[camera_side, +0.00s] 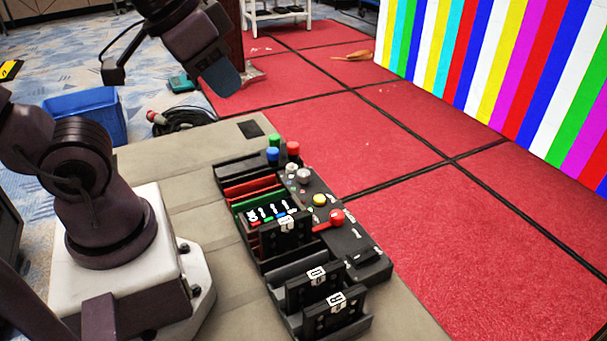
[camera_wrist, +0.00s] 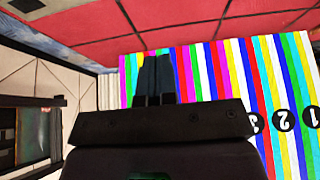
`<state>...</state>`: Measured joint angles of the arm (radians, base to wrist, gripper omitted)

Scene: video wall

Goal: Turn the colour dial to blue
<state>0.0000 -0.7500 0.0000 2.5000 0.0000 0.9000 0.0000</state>
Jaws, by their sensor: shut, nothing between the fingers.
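A black control console (camera_side: 370,266) stands on the beige table. Near its far end are grey-white round knobs (camera_side: 303,176); they are too small for me to read a pointer or colour marks, and I cannot tell which one is the colour dial. A yellow round button (camera_side: 319,200) and a red-knobbed lever (camera_side: 336,216) sit nearer. My gripper (camera_side: 226,84) is shut and empty, high above the far end of the table and well apart from the console. The wrist view shows its shut fingers (camera_wrist: 154,77) in front of the striped video wall, with no console in sight.
The video wall (camera_side: 500,55) shows vertical colour bars. Blue (camera_side: 272,155), green (camera_side: 274,140) and red (camera_side: 293,148) pegs stand at the console's far end. Upright black blocks with letter labels (camera_side: 316,288) stand in a rack beside it. A blue bin (camera_side: 88,115) is at the left.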

